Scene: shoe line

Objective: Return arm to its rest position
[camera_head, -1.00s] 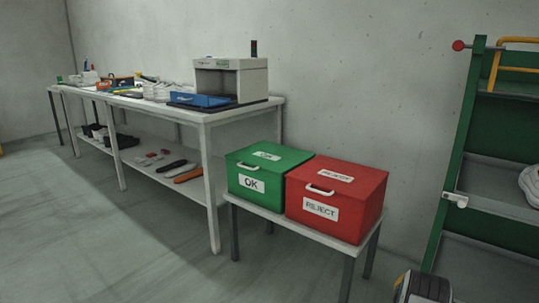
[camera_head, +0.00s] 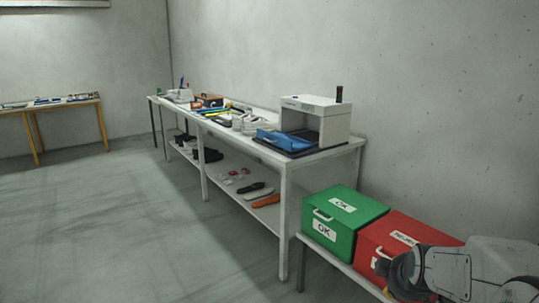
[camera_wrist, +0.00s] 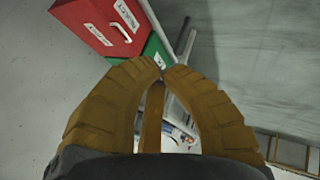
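My arm shows at the lower right of the head view, pale grey with a darker end, in front of the red REJECT box. In the wrist view my gripper (camera_wrist: 164,71) has two ribbed, mustard-brown fingers. Their tips come together with nothing seen between them. A narrow brown strip shows in the gap behind the tips; I cannot tell what it is. The gripper is above the floor, clear of the boxes.
The green OK box (camera_head: 342,222) and red REJECT box (camera_head: 385,238) stand on a low table. A long white bench (camera_head: 322,158) carries a grey machine (camera_head: 316,119) and shoe items. A yellow-legged table (camera_head: 36,135) is at far left. Open floor lies left.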

